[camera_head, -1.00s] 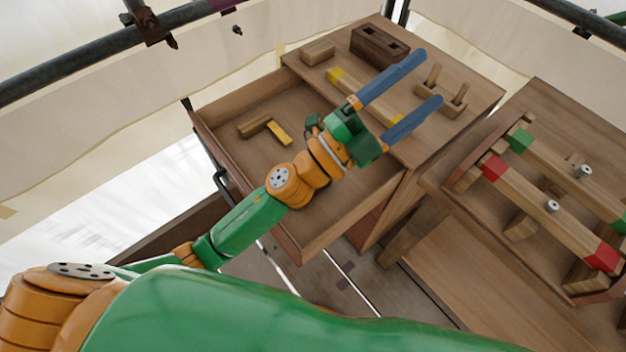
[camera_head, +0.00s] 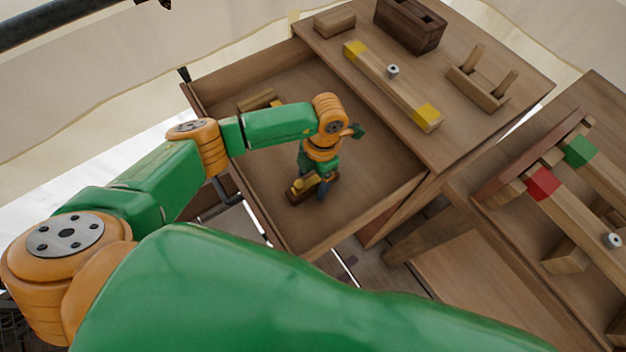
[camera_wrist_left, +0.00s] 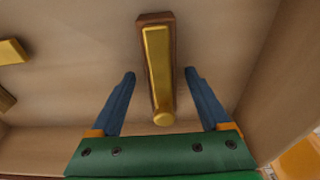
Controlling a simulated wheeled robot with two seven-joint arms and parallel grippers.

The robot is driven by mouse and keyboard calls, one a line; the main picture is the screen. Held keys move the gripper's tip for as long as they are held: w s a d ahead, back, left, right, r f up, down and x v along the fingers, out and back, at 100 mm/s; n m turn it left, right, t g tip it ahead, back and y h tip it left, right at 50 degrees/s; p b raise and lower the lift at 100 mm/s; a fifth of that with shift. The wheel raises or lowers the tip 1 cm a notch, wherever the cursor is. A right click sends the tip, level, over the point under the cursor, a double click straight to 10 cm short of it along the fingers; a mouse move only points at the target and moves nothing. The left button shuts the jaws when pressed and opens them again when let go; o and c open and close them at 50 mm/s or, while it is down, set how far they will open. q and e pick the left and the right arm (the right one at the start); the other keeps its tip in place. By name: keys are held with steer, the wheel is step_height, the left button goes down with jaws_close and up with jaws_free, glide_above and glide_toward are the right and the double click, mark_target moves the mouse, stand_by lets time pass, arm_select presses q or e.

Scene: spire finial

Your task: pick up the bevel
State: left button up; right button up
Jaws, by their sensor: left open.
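The bevel, a dark wooden bar with a brass face and a round brass knob at one end, lies on the floor of the open drawer (camera_head: 375,170). I see the bevel (camera_head: 298,191) partly hidden by my left gripper (camera_head: 312,186) in the head view. In the left wrist view the bevel (camera_wrist_left: 158,60) runs between the two blue fingers of the left gripper (camera_wrist_left: 160,76), its knob end nearer the palm. The fingers are open, with a gap on each side of it. My right gripper is not in view.
Another wood-and-brass piece (camera_head: 257,100) lies at the drawer's far left, partly behind my arm. The drawer walls surround the gripper. The bench top (camera_head: 460,140) holds a yellow-ended bar (camera_head: 385,80), a dark block (camera_head: 410,27) and a pegged block (camera_head: 478,85).

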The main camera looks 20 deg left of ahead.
arm_select(q)
steer(key=shift+d, duration=0.1)
jaws_close()
